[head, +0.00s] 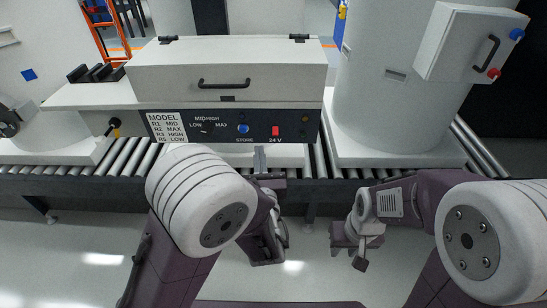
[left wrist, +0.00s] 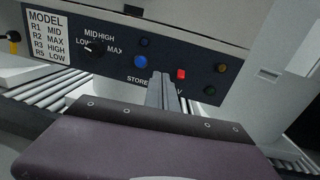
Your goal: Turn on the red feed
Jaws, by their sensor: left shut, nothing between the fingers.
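The dark control panel (head: 200,127) runs along the front of the white machine. On it is a small red switch (head: 276,131) above the label 24 V; it also shows in the left wrist view (left wrist: 181,74). A round blue button (head: 243,128) marked STORE is to its left. My left gripper (head: 260,158) is shut and empty, its fingertips just in front of the panel. In the left wrist view the fingers (left wrist: 162,88) lie between the blue button and the red switch and cover part of the label. Contact cannot be told. My right gripper (head: 361,262) hangs low, its jaws unclear.
A dial (left wrist: 92,48) marked LOW, MID, HIGH, MAX and a MODEL chart (head: 167,127) are on the panel's left. A roller conveyor (head: 135,156) runs below. A white tank (head: 385,110) stands right, its box (head: 463,45) carrying a blue knob (head: 517,34) and red knob (head: 493,72).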

